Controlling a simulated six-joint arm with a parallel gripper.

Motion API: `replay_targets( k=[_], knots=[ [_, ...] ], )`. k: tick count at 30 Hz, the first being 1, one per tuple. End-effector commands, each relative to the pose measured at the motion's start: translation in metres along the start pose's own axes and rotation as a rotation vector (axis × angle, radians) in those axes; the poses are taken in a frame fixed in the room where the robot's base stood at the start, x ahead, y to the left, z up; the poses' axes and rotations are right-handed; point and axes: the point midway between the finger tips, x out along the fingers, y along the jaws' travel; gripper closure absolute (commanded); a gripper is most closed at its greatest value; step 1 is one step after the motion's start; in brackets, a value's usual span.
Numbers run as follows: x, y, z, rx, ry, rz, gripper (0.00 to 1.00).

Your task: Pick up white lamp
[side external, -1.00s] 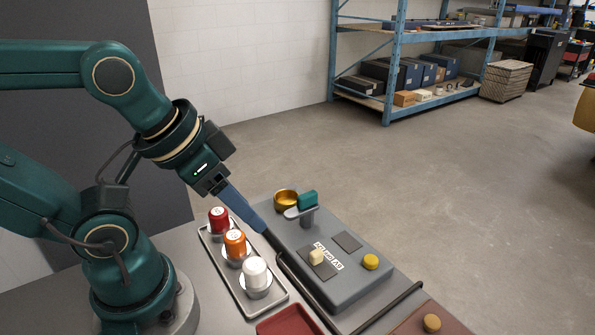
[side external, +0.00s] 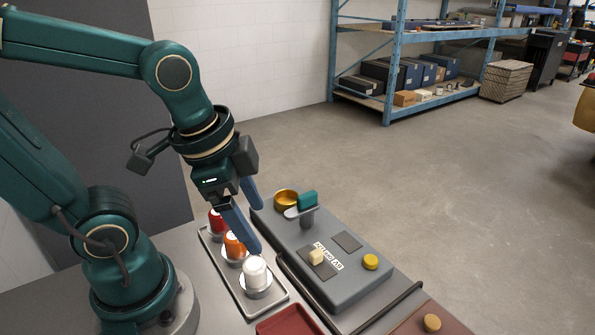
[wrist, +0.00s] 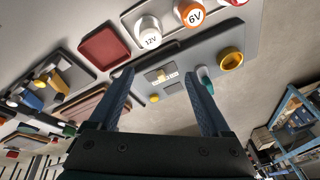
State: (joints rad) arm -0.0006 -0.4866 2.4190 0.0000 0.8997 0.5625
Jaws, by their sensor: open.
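The white lamp (side external: 255,272) stands upright in the near end of a grey tray (side external: 279,297). In the wrist view the white lamp (wrist: 149,33), marked 12V, is near the top centre, beyond the fingertips. My gripper (side external: 259,230) is open, with two blue fingers apart and nothing between them.
An orange lamp (side external: 234,245), marked 6V in the wrist view, and a red lamp (side external: 215,220) share the tray. The grey box (side external: 345,293) beside it carries a gold ring (side external: 286,198), a green-topped part (side external: 307,200) and a yellow knob (side external: 371,262). A red tray (side external: 289,323) lies in front.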

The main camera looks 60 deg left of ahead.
Motion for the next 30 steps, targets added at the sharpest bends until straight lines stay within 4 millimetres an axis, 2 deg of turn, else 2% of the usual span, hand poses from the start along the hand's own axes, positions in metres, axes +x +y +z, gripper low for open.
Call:
replay_targets(
  k=[3,7,14,24,30],
  knots=[
    [0.019,0.002,0.004,0.143,-0.101,0.074,0.18],
    [0.035,0.005,0.009,0.224,-0.181,0.145,0.18],
    [0.048,0.010,0.017,0.224,-0.244,0.196,0.18],
    [0.080,0.016,0.026,0.222,-0.248,0.198,0.18],
    [0.093,0.018,0.029,0.222,-0.244,0.195,0.18]
  ],
)
